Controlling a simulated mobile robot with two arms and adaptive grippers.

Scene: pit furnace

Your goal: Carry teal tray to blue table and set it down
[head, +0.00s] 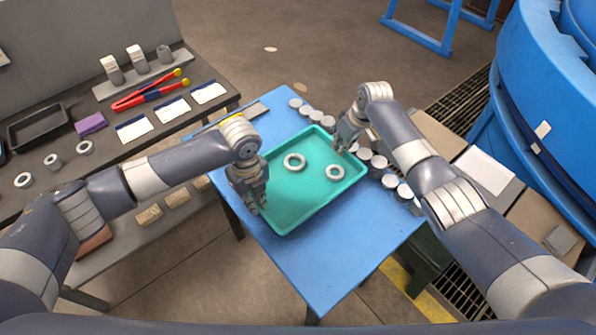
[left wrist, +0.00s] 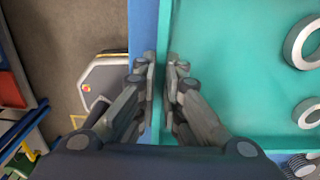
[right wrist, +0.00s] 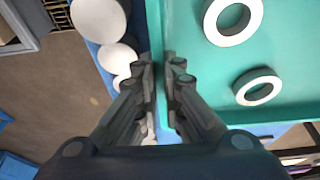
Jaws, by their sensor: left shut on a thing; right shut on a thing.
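The teal tray (head: 302,200) is over the blue table (head: 340,255) in the head view, level, with two grey metal rings, one larger (head: 294,162) and one smaller (head: 335,172), lying in it. I cannot tell whether its underside touches the table. My left gripper (head: 256,208) is shut on the tray's left rim; the rim runs between its fingers in the left wrist view (left wrist: 162,75). My right gripper (head: 340,146) is shut on the opposite rim, which also shows in the right wrist view (right wrist: 157,70). The fingers partly hide the rim.
Several round metal discs (head: 378,162) line the blue table's right edge beside the tray. A dark workbench (head: 110,150) at left holds tongs (head: 148,92), cards and rings. A large blue round structure (head: 545,110) stands at right. The table's near part is clear.

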